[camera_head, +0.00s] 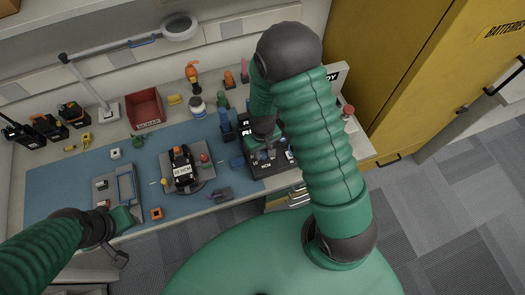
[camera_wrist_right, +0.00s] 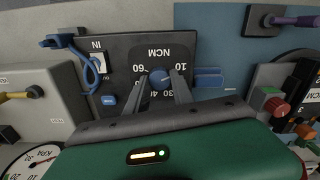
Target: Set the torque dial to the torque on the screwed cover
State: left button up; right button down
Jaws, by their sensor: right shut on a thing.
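The torque dial (camera_wrist_right: 160,80) is a blue round knob on a black NCM panel (camera_wrist_right: 121,51), ringed by numbers including 10, 30, 40 and 60. My right gripper (camera_wrist_right: 163,86) is shut on the dial, one finger on each side. The head view shows this gripper (camera_head: 265,146) over the panel (camera_head: 262,170), partly hidden by my arm. The screwed cover (camera_head: 182,171) carries a white NCM label on a dark radio on a grey stand; its number is too small to read surely. My left gripper (camera_head: 128,215) is low at the left, its fingers unclear.
A blue mat (camera_head: 65,180) covers much of the bench. A grey tray (camera_head: 104,190) lies left of the stand. A red bin (camera_head: 145,108), a magnifier lamp (camera_head: 180,28) and several radios (camera_head: 74,113) stand behind. A yellow cabinet (camera_head: 410,60) is at the right.

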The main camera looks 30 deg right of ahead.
jog(key=shift+m, duration=0.3)
jog(key=m+p, duration=0.1)
jog(key=m, duration=0.2)
jog(key=m+p, duration=0.1)
jog(key=m, duration=0.4)
dwell(0.3)
dwell(0.3)
jog(key=c, duration=1.1)
grip_release()
